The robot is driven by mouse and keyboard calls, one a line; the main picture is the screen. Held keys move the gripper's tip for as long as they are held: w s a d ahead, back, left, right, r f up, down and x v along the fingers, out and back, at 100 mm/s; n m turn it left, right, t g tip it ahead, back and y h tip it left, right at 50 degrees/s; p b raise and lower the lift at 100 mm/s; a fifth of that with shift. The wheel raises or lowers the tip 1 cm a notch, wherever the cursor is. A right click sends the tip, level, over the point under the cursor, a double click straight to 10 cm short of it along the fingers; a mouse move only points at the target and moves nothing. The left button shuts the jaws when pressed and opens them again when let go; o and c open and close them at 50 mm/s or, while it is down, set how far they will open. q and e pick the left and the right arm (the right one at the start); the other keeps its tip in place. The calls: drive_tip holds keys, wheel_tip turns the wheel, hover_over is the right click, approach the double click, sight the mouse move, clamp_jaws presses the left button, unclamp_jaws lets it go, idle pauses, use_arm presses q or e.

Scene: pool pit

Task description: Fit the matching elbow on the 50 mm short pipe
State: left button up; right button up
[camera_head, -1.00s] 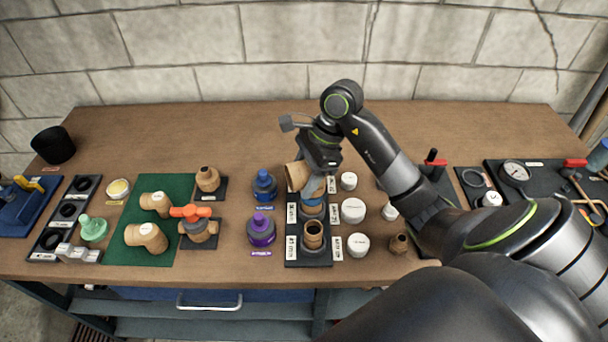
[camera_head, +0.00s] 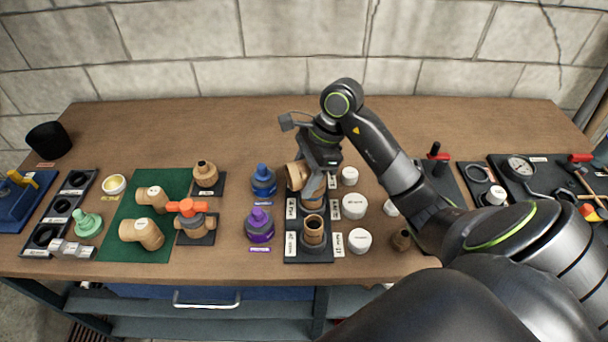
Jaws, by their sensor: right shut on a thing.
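My right gripper (camera_head: 318,162) is shut on a tan elbow (camera_head: 296,176), whose open mouth faces left. A second short pipe (camera_head: 314,232) stands upright and open at the front of the rack. The rack's size labels are too small to read surely. Two more tan elbows, a back one (camera_head: 152,198) and a front one (camera_head: 141,233), lie on the green mat (camera_head: 120,250). My left gripper is out of view.
A blue jar (camera_head: 263,180) and a purple jar (camera_head: 260,225) stand just left of the rack. Several white caps, one at the front (camera_head: 359,240), stand to its right. An orange-handled valve (camera_head: 190,215) is beside the mat. The back of the bench (camera_head: 200,125) is clear.

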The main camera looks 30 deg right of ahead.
drive_tip(key=shift+f, duration=0.1)
idle(0.3)
drive_tip(key=shift+f+b, duration=0.7)
drive_tip(key=shift+b, duration=0.1)
drive_tip(key=o, duration=1.1)
drive_tip(key=shift+o, duration=0.5)
drive_tip(key=o, duration=0.3)
drive_tip(key=shift+o, duration=0.2)
